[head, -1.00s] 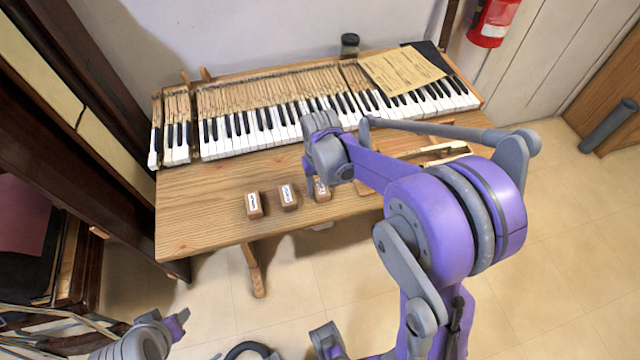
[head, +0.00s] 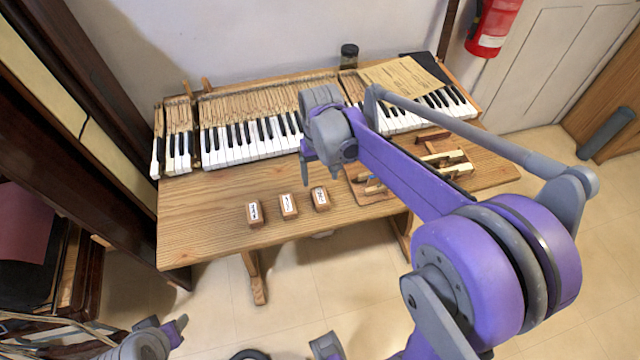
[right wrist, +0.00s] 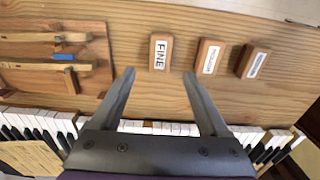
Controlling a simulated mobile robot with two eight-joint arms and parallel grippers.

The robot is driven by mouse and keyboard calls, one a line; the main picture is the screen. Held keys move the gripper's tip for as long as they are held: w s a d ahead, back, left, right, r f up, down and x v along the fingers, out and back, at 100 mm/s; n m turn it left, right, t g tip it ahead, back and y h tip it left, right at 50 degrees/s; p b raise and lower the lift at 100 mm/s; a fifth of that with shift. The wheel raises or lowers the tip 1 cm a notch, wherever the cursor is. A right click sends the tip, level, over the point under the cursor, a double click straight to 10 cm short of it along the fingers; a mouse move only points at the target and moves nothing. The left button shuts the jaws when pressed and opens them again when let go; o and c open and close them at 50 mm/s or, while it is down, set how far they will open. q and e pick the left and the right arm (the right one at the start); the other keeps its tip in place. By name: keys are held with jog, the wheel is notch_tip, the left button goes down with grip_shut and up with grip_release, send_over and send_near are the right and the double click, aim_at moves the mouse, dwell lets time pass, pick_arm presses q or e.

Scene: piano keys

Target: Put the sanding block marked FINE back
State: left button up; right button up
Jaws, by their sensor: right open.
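The sanding block marked FINE (right wrist: 160,52) lies on the wooden table, label up. It is leftmost of three blocks in the right wrist view and rightmost in the head view (head: 320,198). My right gripper (right wrist: 159,74) is open and empty. Its fingertips show just short of the FINE block, one toward each side; the block is not between them. In the head view this gripper (head: 320,172) hangs above the table, behind the block.
Two similar blocks, the middle one (head: 288,205) and the left one (head: 254,213), lie beside FINE. A wooden board with tools (head: 365,198) lies to the right, partly behind my arm. Piano keys (head: 240,143) line the back. The table's front left is clear.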

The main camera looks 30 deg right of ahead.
jog(key=s+a+f+n+t, duration=0.1)
jog(key=s+a+t, duration=0.4)
jog(key=s, duration=1.1)
jog(key=shift+s+a+n, duration=0.35)
jog(key=shift+a+n, duration=0.55)
jog(key=shift+a, duration=0.05)
